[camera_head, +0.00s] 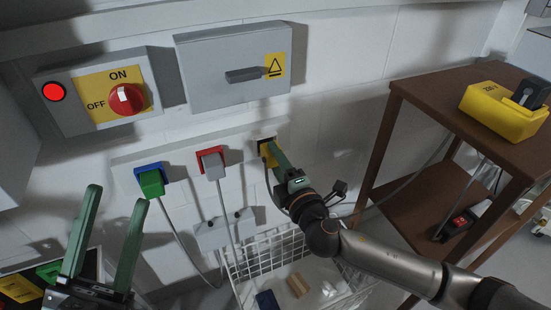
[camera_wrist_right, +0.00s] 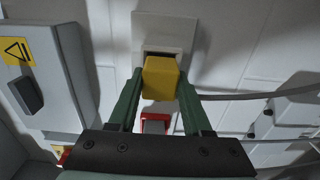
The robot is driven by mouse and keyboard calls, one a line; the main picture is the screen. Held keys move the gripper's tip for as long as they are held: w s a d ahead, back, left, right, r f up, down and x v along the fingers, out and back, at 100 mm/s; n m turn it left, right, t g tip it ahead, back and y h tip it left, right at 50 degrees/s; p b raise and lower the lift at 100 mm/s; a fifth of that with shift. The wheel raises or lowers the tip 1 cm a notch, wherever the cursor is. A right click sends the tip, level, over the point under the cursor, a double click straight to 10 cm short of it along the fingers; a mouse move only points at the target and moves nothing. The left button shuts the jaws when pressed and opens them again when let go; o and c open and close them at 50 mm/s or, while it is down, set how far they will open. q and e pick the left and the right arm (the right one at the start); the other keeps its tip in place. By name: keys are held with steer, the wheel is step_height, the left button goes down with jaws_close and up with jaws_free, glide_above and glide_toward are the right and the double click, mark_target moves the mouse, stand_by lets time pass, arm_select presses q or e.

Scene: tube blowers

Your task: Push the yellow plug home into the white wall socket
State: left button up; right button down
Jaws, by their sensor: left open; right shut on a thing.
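The yellow plug (camera_head: 265,156) is between the green fingers of my right gripper (camera_head: 273,152), at the wall. In the right wrist view the right gripper (camera_wrist_right: 160,80) is shut on the yellow plug (camera_wrist_right: 160,82), a finger on each side. The white wall socket (camera_wrist_right: 178,33) is directly behind the plug, and a dark part of its recess shows past the plug's edge. The fingers and plug hide most of the contact, so I cannot tell how deep the plug sits. My left gripper (camera_head: 118,196) is open and empty at the lower left, away from the socket.
A green plug (camera_head: 152,184) sits in a blue socket and a grey plug (camera_head: 214,168) in a red socket, to the left. A grey box (camera_head: 235,66) is above. A white wire basket (camera_head: 300,247) stands below. A brown shelf (camera_head: 430,84) is at right.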

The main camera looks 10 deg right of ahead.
steer(key=shift+w+a, duration=0.1)
steer(key=shift+w, duration=0.6)
stand_by(0.6)
steer(key=shift+c, duration=1.3)
jaws_free()
steer(key=shift+s, duration=0.1)
steer(key=shift+s, duration=0.35)
steer(key=s+d+p, duration=0.2)
steer(key=s, duration=0.9)
steer(key=shift+s+d, duration=0.2)
steer(key=shift+s, duration=0.05)
